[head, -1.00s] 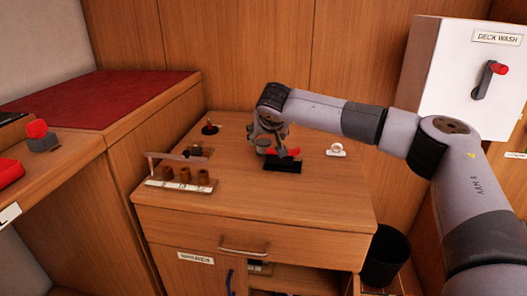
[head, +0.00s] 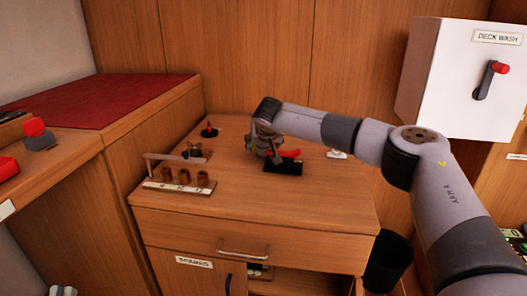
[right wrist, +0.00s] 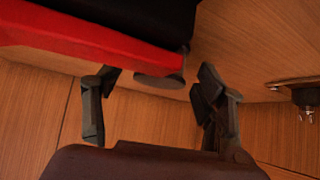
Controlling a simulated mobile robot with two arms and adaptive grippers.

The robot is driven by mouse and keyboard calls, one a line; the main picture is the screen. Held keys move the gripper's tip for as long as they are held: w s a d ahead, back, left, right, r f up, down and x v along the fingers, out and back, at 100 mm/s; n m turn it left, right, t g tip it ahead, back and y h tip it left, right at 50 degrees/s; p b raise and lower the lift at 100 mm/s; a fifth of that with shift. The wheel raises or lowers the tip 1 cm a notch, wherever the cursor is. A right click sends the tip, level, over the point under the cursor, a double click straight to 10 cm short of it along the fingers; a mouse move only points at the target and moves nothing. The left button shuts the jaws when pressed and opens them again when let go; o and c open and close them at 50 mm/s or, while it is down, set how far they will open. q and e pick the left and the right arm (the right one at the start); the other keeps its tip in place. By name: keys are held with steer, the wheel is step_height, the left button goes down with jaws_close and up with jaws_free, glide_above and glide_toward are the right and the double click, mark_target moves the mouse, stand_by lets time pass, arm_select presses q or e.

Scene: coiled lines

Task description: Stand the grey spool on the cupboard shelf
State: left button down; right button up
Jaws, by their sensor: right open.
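My right gripper (head: 262,152) is low over the wooden worktop, just left of a black block with a red part (head: 284,165). In the right wrist view its fingers (right wrist: 155,97) are apart. A grey round disc (right wrist: 160,81) shows between and beyond them, beside the red part; it may be the grey spool's flange, but most of it is hidden. In the head view I cannot separate the spool from the gripper. The cupboard (head: 208,278) is below the worktop, with a SPARES label and a dark opening beside its door. A pale tip at the lower left edge (head: 63,291) seems to be my left gripper, mostly cut off.
A rack with several brown cylinders (head: 180,184) stands at the worktop's front left. Small dark items (head: 209,131) lie behind it. A white item (head: 336,154) is right of the black block. A drawer handle (head: 243,250) projects in front. A black bin (head: 388,262) stands at right.

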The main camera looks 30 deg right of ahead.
steer(key=c, duration=1.4)
steer(key=shift+o, duration=0.2)
steer(key=shift+r, duration=0.1)
